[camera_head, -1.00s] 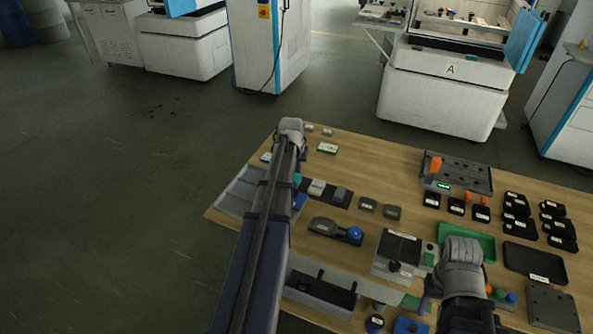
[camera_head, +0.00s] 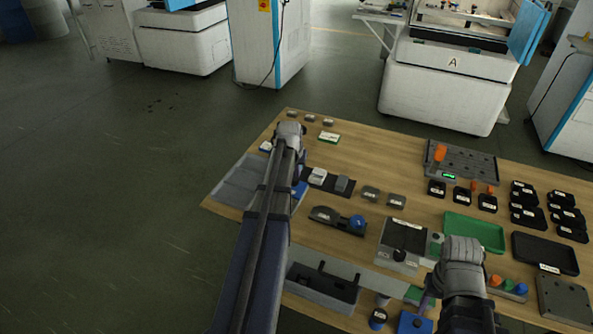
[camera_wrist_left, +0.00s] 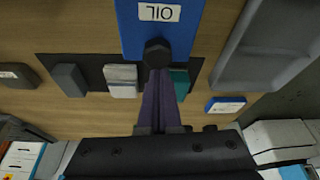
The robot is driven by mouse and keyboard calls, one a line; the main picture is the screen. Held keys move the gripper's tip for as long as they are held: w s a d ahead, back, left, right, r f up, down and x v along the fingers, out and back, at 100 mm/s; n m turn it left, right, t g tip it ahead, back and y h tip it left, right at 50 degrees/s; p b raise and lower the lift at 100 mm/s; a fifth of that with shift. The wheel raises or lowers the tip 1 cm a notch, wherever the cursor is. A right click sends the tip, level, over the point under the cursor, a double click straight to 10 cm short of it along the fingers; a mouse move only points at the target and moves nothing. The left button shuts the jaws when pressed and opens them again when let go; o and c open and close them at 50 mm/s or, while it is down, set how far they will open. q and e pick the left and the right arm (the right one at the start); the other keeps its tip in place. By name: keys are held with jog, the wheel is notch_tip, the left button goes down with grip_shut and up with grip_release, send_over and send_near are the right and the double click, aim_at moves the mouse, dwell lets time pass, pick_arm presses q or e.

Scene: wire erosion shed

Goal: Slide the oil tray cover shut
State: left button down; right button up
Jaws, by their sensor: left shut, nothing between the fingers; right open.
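The blue cover (camera_wrist_left: 160,22), labelled OIL, shows at the top of the left wrist view with a dark knob (camera_wrist_left: 157,53) at its edge. A small part of the blue cover also shows beside my left arm in the head view (camera_head: 300,190). My left gripper (camera_wrist_left: 158,78) is shut and empty, its fingertips at the knob; I cannot tell whether they touch it. In the head view my left forearm hides most of the cover and the tray under it. My right gripper (camera_head: 430,294) is open and empty, low over the near right of the table, partly hidden by its wrist.
A grey tray (camera_head: 240,182) lies at the table's left edge. A dark mat with small blocks (camera_head: 341,184), a black tool with a blue knob (camera_head: 338,221) and a green tray (camera_head: 474,230) stand to the right. Bare wood (camera_head: 385,160) is free at the back middle.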

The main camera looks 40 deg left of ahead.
pick_arm(q)
jog(key=s, duration=0.2)
jog(key=s+d, duration=0.1)
jog(key=s, duration=0.4)
jog(key=shift+s+d, duration=0.2)
jog(key=shift+d, duration=0.15)
jog(key=shift+w, duration=0.1)
jog(key=shift+w+a, duration=0.25)
jog(key=shift+w, duration=0.25)
jog(key=shift+w+a, duration=0.25)
jog(key=shift+w, duration=0.4)
jog(key=shift+w+a, duration=0.25)
jog(key=shift+w, duration=0.35)
jog(key=shift+w+r+p, duration=0.25)
jog(key=shift+r+p, duration=0.25)
jog(key=p+v, duration=0.8)
jog(key=v, duration=0.1)
jog(key=shift+s, duration=0.15)
